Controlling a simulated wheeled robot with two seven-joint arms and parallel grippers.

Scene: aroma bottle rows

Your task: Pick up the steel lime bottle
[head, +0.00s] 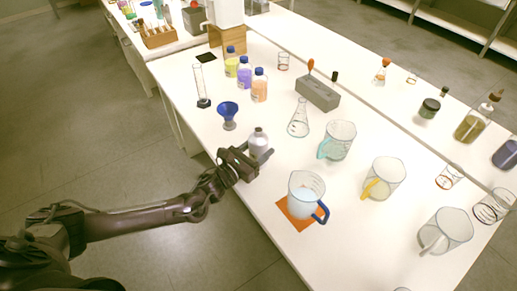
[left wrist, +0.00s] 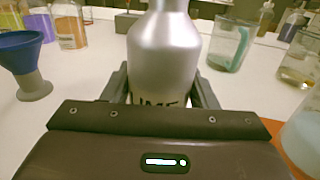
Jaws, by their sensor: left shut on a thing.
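The steel lime bottle (head: 258,141) is a silvery bottle near the front edge of the white table in the head view. In the left wrist view the bottle (left wrist: 165,52) stands upright between the fingers, with part of a dark label, "IME", showing above the gripper body. My left gripper (head: 258,158) is shut on its lower part; the fingers (left wrist: 163,88) lie on both sides of it. The bottle's base is hidden, so I cannot tell whether it touches the table. My right gripper is not in view.
A blue funnel on a stand (head: 228,114) is just left of the bottle. A blue-handled pitcher (head: 305,195) sits on an orange mat (head: 284,208) to the right. A conical flask (head: 299,120) and a teal-handled beaker (head: 340,138) stand behind. Capped bottles (head: 260,88) are farther back.

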